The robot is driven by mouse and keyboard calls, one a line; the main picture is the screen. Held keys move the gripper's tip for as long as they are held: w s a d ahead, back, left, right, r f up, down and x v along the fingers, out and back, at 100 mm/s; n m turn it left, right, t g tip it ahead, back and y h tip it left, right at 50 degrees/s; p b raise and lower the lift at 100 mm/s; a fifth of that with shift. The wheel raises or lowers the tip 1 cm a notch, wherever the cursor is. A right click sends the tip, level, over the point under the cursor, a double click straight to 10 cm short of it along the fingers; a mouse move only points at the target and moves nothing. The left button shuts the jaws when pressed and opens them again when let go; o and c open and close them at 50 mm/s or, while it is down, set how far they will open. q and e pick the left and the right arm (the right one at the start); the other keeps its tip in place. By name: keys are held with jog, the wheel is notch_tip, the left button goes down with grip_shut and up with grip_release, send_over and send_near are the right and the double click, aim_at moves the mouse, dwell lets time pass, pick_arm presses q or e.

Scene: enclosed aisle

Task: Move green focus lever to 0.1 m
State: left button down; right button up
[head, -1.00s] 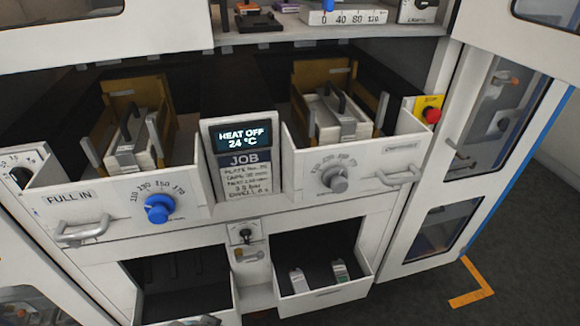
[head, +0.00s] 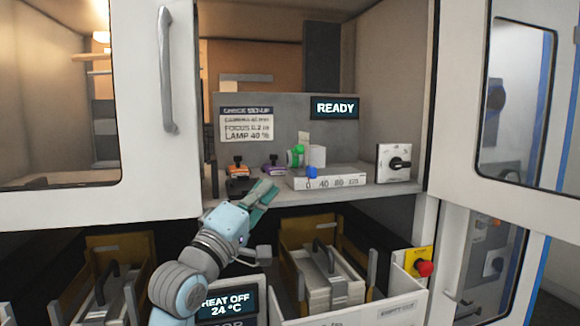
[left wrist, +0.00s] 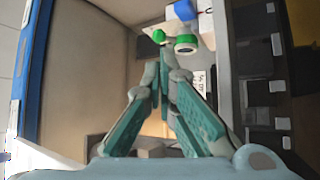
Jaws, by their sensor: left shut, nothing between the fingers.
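The green focus lever (head: 297,154) is on a small white device on the upper shelf, behind a white scale block (head: 327,180) with a blue knob (head: 312,172). In the left wrist view a round green knob (left wrist: 159,36) and a green-rimmed cylinder (left wrist: 186,44) show just beyond my fingertips. My left gripper (head: 268,188) is shut and empty at the front edge of the shelf, left of and lower than the lever. It does not appear to touch the lever. The focus scale cannot be read. My right gripper is not in view.
An orange clamp (head: 238,168) and a purple one (head: 274,165) stand left of the scale block. A black rotary switch (head: 398,163) is at its right. Open cabinet doors (head: 60,110) flank the opening. Open drawers with trays (head: 330,280) lie below. A display (head: 335,108) reads READY.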

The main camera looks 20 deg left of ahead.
aim_at(297, 153)
pick_arm(q)
jog(key=p+x, duration=0.2)
jog(key=x, duration=0.9)
jog(key=shift+w, duration=0.2)
jog(key=shift+r, duration=0.1)
